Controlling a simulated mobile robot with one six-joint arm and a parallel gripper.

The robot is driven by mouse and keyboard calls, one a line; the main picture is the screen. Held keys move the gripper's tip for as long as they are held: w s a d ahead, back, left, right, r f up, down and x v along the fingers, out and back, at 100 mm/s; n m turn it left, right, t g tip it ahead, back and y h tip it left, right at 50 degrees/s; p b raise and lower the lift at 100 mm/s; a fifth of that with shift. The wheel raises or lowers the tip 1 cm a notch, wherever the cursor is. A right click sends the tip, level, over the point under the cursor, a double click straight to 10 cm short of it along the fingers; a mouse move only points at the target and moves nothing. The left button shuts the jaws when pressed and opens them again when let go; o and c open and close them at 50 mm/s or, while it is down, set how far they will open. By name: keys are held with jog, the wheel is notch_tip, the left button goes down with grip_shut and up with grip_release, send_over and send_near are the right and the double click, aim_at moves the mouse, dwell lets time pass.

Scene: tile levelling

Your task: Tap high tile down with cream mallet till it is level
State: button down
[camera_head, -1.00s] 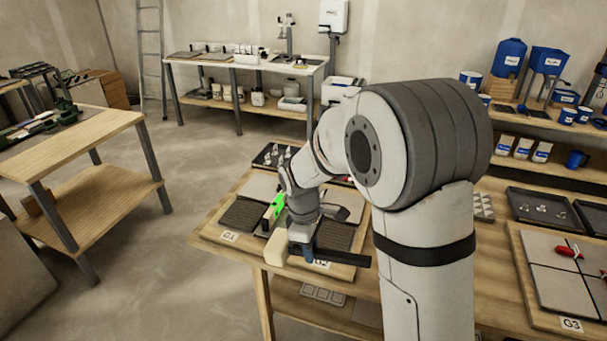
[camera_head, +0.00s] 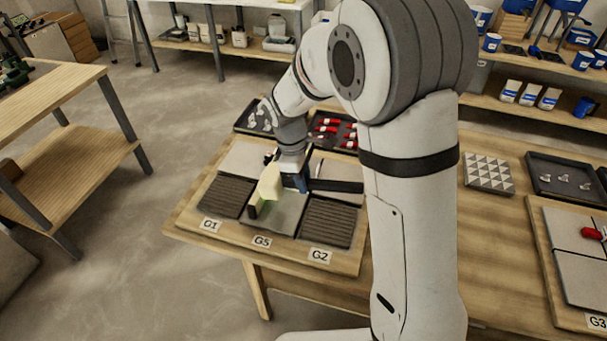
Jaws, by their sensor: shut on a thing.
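My gripper (camera_head: 291,174) is shut on the cream mallet (camera_head: 270,184), with the cream head to its left and the dark handle sticking out to the right. The head is over the middle of the tile board (camera_head: 190,222); whether it touches anything below is not clear. A light grey tile (camera_head: 287,211) lies behind the G5 label, between two dark ribbed surfaces, by G1 (camera_head: 224,198) and G2 (camera_head: 328,222). A dark block end (camera_head: 254,208) shows just below the head, its rest hidden. I cannot tell tile heights here.
Trays with small white parts (camera_head: 256,118) and red-handled pieces (camera_head: 333,132) stand behind the board. A patterned tile sheet (camera_head: 488,173) and another tile board (camera_head: 567,276) lie to the right. My arm hides part of the table.

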jog(key=shift+f+b, duration=0.7)
jog(key=shift+f, duration=0.6)
jog(key=shift+w+f, duration=0.1)
notch_tip(320, 180, down, 6)
jog(key=b, duration=0.4)
jog(key=shift+f, duration=0.1)
jog(key=shift+r+p, duration=0.45)
jog(key=shift+r, duration=0.3)
notch_tip(320, 180, up, 5)
jog(key=p, duration=0.4)
jog(key=shift+r, duration=0.1)
dwell(0.6)
dwell(0.8)
